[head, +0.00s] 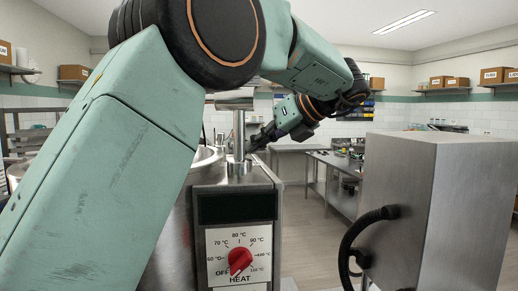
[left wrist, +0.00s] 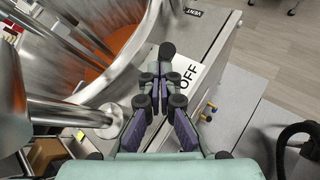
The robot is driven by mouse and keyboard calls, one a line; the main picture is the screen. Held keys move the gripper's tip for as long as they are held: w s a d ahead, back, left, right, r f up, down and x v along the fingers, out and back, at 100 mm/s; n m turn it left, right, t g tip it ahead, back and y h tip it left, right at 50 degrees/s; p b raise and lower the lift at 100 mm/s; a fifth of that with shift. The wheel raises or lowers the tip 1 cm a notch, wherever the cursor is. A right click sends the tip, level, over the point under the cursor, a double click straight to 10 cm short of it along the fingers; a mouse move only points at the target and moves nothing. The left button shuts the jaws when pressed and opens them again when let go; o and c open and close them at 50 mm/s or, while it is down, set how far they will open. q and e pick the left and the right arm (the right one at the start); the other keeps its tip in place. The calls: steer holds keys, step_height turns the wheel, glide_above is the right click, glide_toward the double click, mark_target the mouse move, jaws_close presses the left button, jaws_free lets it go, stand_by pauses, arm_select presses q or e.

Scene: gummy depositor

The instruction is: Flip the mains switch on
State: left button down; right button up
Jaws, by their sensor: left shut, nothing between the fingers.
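The mains switch shows in the left wrist view as a black round-ended lever (left wrist: 167,51), beside a white plate (left wrist: 191,74) with "OFF" in black letters. The lower part of the lever is hidden behind my fingers. My left gripper (left wrist: 160,78) is shut and empty, with its fingertips just short of the black knob in the picture. I cannot tell whether they touch it. In the head view the left gripper (head: 259,138) is small and partly hidden behind a steel post; the switch cannot be made out there. My right gripper is not in view.
The steel depositor (head: 185,232) has a red heat knob (head: 240,261) on its front and an upright post (head: 239,135) on top. A steel box (head: 440,205) with a black cable stands at right. The left wrist view shows an open pan (left wrist: 75,45) with orange contents.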

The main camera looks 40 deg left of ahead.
arm_select(q)
steer(key=shift+w+h+b, duration=0.3)
steer(key=shift+b, duration=0.3)
steer(key=shift+s+a+r+n+t+h+b, duration=0.25)
steer(key=shift+s+n+t+h+b, duration=0.15)
steer(key=shift+s+t+b, duration=0.2)
steer(key=shift+a+r+b, duration=0.1)
steer(key=shift+r+b, duration=0.05)
steer(key=shift+b, duration=0.25)
steer(key=shift+s+a, duration=0.1)
steer(key=shift+s+a+r, duration=0.15)
steer(key=shift+s+a, duration=0.1)
steer(key=shift+s, duration=0.05)
steer(key=shift+r, duration=0.15)
